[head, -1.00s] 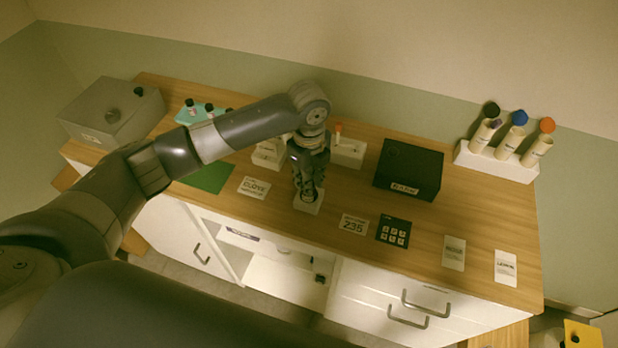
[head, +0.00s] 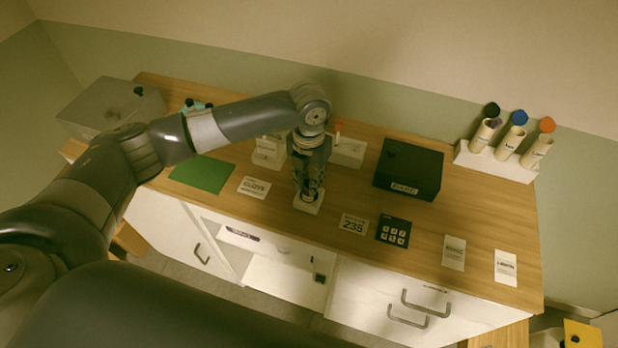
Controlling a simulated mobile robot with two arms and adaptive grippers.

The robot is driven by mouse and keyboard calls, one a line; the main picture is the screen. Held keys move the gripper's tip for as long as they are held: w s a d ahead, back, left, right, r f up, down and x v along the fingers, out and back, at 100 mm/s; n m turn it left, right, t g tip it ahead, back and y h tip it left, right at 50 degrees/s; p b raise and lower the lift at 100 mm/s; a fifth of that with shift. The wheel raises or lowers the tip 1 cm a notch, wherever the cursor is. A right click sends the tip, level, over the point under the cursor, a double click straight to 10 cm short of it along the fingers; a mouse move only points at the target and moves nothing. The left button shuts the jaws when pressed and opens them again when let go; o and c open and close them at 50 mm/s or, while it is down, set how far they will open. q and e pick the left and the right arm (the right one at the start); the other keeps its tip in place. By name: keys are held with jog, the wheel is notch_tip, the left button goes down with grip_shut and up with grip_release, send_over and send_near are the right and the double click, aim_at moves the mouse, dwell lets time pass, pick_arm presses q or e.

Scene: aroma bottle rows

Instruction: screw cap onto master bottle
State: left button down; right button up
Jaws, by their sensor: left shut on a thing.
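My left gripper (head: 308,192) points straight down over a small white stand (head: 306,207) near the front middle of the bench. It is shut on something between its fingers. The fingers hide most of what they hold, so I cannot make out the cap or the master bottle there, nor how the two sit together. My right gripper does not show.
A black box (head: 408,170) stands right of the gripper, with a keypad card (head: 393,232) and a card marked 235 (head: 353,225) in front. A white rack (head: 496,162) with capped tubes is at the back right. A green mat (head: 203,174) and a grey box (head: 111,108) are left.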

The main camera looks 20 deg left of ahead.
pick_arm(q)
jog(key=m, duration=0.2)
jog(key=shift+m, duration=0.4)
jog(key=c, duration=1.5)
grip_release()
